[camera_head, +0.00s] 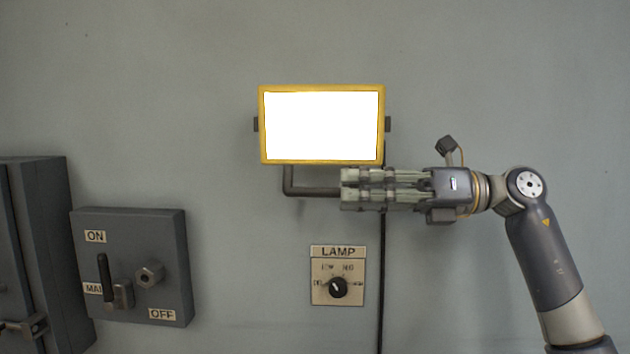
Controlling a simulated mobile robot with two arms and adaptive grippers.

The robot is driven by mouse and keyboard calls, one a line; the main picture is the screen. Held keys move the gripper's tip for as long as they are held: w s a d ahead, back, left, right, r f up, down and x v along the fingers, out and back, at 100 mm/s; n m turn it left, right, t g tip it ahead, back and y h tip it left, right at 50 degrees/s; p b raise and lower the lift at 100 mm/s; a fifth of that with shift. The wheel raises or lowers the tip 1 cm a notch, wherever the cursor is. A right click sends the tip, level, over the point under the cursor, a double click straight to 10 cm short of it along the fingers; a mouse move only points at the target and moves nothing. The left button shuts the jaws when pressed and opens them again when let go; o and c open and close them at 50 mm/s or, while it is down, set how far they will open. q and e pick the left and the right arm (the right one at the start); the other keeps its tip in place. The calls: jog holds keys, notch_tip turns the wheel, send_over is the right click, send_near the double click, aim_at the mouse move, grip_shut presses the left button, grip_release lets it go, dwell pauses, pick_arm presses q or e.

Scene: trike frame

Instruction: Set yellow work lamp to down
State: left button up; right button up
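The yellow work lamp (261,128) is on the grey wall in the upper middle. Its rectangular yellow frame surrounds a bright white, lit face that looks square to me. A dark bracket (290,182) comes down from its lower left and bends right below the frame. My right gripper (345,189) lies level just under the lamp's lower right part, fingers pointing left. Its fingers cover the right part of the bracket, and I cannot tell whether they touch it or how far apart they are. My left gripper is not in view.
A panel labelled LAMP (322,300) with a black knob (338,288) is below the lamp. A dark cable (381,290) runs down the wall. A grey ON/OFF switch box (170,250) with a lever and a dark cabinet (55,240) stand at the left.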

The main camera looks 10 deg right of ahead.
aim_at(334, 190)
jog(key=a, duration=0.2)
jog(key=w+a+p, duration=0.1)
jog(key=shift+w+a, duration=0.15)
jog(key=shift+a, duration=0.2)
jog(key=a, duration=0.1)
jog(key=a+p, duration=0.1)
jog(key=shift+w+a, duration=0.3)
jog(key=shift+w, duration=0.05)
jog(key=shift+a+f, duration=0.1)
jog(key=shift+a, duration=0.05)
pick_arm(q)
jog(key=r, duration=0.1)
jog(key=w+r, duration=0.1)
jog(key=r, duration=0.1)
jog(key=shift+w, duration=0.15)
pick_arm(e)
grip_shut()
